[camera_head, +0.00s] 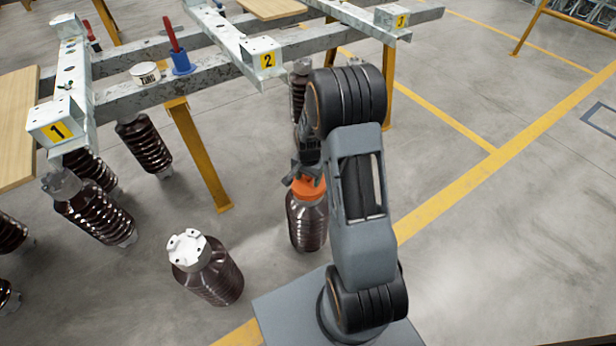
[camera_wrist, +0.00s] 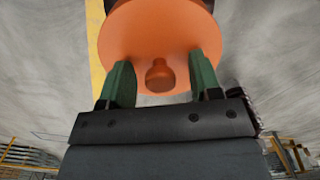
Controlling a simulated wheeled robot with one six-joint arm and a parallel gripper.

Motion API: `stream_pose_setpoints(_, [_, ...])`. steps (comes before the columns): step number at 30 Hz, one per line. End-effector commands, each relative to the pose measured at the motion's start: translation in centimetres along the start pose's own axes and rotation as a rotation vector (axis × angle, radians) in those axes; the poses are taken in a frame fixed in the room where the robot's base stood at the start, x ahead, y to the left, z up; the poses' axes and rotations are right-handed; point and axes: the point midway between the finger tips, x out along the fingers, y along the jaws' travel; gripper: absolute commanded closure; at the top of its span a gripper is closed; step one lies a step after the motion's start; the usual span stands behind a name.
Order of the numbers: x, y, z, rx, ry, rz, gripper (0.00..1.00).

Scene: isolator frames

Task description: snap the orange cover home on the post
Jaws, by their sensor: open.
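The orange cover (camera_head: 307,188) sits at the top of a dark brown ribbed post (camera_head: 307,222) standing on the floor beside my base. In the wrist view the cover (camera_wrist: 150,35) shows as a broad orange disc with a small round knob at its near edge. My gripper (camera_head: 304,172) is at the cover in the head view. In the wrist view its two green fingers (camera_wrist: 160,85) are open, one on each side of the knob, with space between them and it. I cannot tell whether the cover is fully seated, as the arm and gripper hide part of it.
Another brown post (camera_head: 210,270) with a white metal cap stands to the left. Steel beams marked 1, 2 and 3 (camera_head: 265,60) run above on yellow legs (camera_head: 200,155), with several insulators hanging at left. Floor at right is clear.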

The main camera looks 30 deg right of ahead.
Motion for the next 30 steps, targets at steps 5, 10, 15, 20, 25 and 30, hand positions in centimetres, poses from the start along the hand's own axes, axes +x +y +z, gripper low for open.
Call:
stream_pose_setpoints(5, [-1.4, -0.1, -0.1, 0.0, 0.002, -0.002, 0.42])
stream_pose_setpoints(10, [-4.7, -0.1, -0.1, 0.0, 0.003, -0.003, 0.42])
stream_pose_setpoints(15, [-8.3, -0.1, -0.1, 0.0, 0.003, -0.002, 0.42])
stream_pose_setpoints(20, [-11.0, -0.1, -0.1, 0.0, 0.003, -0.003, 0.42])
stream_pose_setpoints(25, [-12.9, 0.0, 0.0, 0.0, 0.001, -0.001, 0.42])
stream_pose_setpoints(30, [-13.7, 0.0, 0.0, 0.0, 0.001, 0.0, 0.42])
